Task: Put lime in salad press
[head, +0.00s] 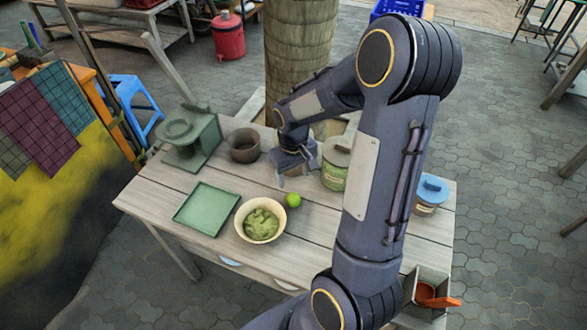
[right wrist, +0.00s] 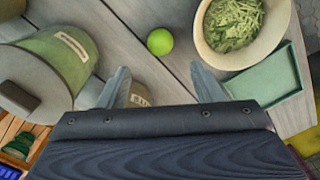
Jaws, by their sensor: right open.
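A bright green lime (head: 293,199) lies on the wooden table, just right of a cream bowl (head: 241,228) of shredded green salad. The lime also shows in the right wrist view (right wrist: 160,41), beyond the fingertips. A green press-like device (head: 190,138) with a round top stands at the table's back left; I take it for the salad press. My right gripper (head: 290,167) is above the table behind the lime. In the right wrist view its fingers (right wrist: 163,85) are spread, and the lime is not between them. My left gripper is not in view.
A brown clay pot (head: 243,147) stands between the press and my right gripper. A green tray (head: 206,209) lies left of the bowl. A green lidded canister (head: 334,178) and a blue-lidded jar (head: 431,192) stand right. A small labelled container (right wrist: 140,97) shows between my fingers.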

